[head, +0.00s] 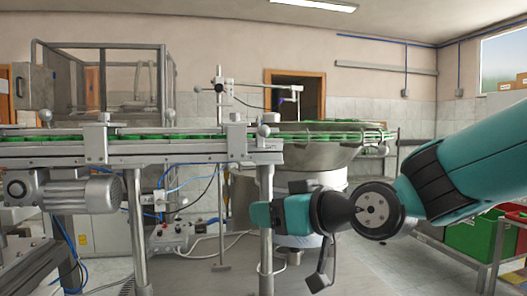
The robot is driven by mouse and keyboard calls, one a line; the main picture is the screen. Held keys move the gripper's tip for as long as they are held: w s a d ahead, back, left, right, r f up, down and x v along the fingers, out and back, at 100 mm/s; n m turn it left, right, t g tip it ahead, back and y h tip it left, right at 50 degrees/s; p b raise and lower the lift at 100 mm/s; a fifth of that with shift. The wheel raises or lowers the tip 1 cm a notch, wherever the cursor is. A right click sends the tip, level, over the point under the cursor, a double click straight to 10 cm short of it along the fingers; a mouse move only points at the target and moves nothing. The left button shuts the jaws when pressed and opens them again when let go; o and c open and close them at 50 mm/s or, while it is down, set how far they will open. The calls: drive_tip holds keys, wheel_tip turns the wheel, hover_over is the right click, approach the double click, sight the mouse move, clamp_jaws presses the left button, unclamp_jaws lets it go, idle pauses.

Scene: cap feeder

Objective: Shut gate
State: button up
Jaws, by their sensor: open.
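The cap feeder has a rail (190,148) carrying a row of green caps, leading from the round bowl (320,155) toward the left. Upright metal plates (236,141) are fixed across the rail, and another plate (95,144) stands further left. I cannot tell which part is the gate or whether it is open. My gripper (318,282) hangs low at the end of my teal arm, in front of the bowl's pedestal and right of a rail leg. It is open, and nothing shows in it. It is below the rail and apart from it.
A motor (90,193) hangs under the rail at left. A metal-framed cage (105,85) stands behind it. A control box (170,236) with blue hoses and cables sits below the rail. A rack with green and red bins (472,237) is at right. Some floor is clear.

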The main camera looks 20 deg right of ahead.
sight(267, 133)
drive_tip(key=w+d+r+m+t+h+b, duration=0.2)
drive_tip(key=w+d+r+t+h+b, duration=0.15)
drive_tip(key=d+r+t, duration=0.35)
drive_tip(key=shift+t+y, duration=0.25)
drive_tip(key=shift+t, duration=0.55)
drive_tip(key=p+x, duration=0.2)
drive_tip(key=x, duration=0.4)
drive_tip(key=p+x, duration=0.3)
drive_tip(key=x, duration=0.3)
drive_tip(key=p+x, duration=0.3)
drive_tip(key=x, duration=0.3)
drive_tip(key=shift+w+d+f, duration=0.1)
drive_tip(key=shift+d+f, duration=0.1)
drive_tip(key=shift+f, duration=0.15)
drive_tip(key=shift+c, duration=0.2)
clamp_jaws()
